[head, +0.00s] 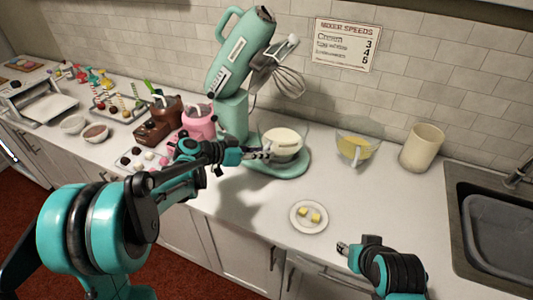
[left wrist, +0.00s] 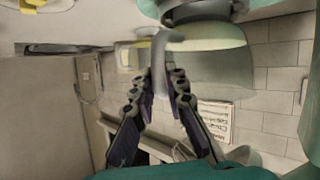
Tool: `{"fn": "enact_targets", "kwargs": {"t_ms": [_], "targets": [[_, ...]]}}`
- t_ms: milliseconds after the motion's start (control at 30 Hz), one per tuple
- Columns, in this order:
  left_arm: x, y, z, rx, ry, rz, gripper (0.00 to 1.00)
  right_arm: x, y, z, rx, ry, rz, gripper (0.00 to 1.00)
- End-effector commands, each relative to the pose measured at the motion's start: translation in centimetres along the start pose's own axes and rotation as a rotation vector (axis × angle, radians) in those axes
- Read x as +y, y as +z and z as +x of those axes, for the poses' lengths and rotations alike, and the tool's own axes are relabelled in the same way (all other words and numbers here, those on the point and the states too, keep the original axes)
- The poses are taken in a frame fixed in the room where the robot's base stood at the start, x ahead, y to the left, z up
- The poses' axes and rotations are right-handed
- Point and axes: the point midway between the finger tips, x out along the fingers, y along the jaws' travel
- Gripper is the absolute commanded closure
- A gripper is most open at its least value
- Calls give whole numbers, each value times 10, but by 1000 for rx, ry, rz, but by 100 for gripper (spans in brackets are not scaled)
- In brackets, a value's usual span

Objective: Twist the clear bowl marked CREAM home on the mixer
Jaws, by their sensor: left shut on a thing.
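The mint-green mixer (head: 234,115) has its head tilted up, with the whisk (head: 287,80) hanging clear of the bowl. A clear bowl with pale cream-coloured contents (head: 286,141) stands on the mixer's base (head: 272,171). No CREAM mark is readable on it. My left gripper (head: 267,153) is at the bowl's left side, shut on its handle. In the left wrist view, the curved clear handle (left wrist: 162,78) lies between the fingers (left wrist: 161,84), and the bowl (left wrist: 215,40) is above. My right gripper (head: 343,248) is low, near the counter's front edge, away from the bowl; its jaw opening is unclear.
A second clear bowl with yellow contents (head: 353,147) and a cream canister (head: 422,148) stand to the right. A plate (head: 296,222) with yellow pieces lies in front. The sink (head: 462,235) is far right. Pink (head: 199,124) and brown containers crowd the left.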

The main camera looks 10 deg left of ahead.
Motion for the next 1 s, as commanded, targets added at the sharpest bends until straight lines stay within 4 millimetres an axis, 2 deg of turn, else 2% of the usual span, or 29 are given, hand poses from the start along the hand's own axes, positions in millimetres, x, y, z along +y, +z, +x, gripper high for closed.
{"fn": "enact_targets", "kwargs": {"t_ms": [167, 200, 300, 667, 767, 1000], "targets": [[0, 0, 0, 0, 3, 1, 100, 0, 0, 0, 0, 0, 0, 60], [0, 0, 0, 0, 2, 1, 85, 0, 0, 0, 0, 0, 0, 60], [0, 0, 0, 0, 2, 1, 63, 0, 0, 0, 0, 0, 0, 60], [-1, 0, -5, 0, -1, -1, 63, 0, 0, 0, 0, 0, 0, 60], [-1, 0, -18, 1, -2, -2, 63, 0, 0, 0, 0, 0, 0, 60], [-2, 0, -70, 1, -4, -3, 63, 0, 0, 0, 0, 0, 0, 60]]}}
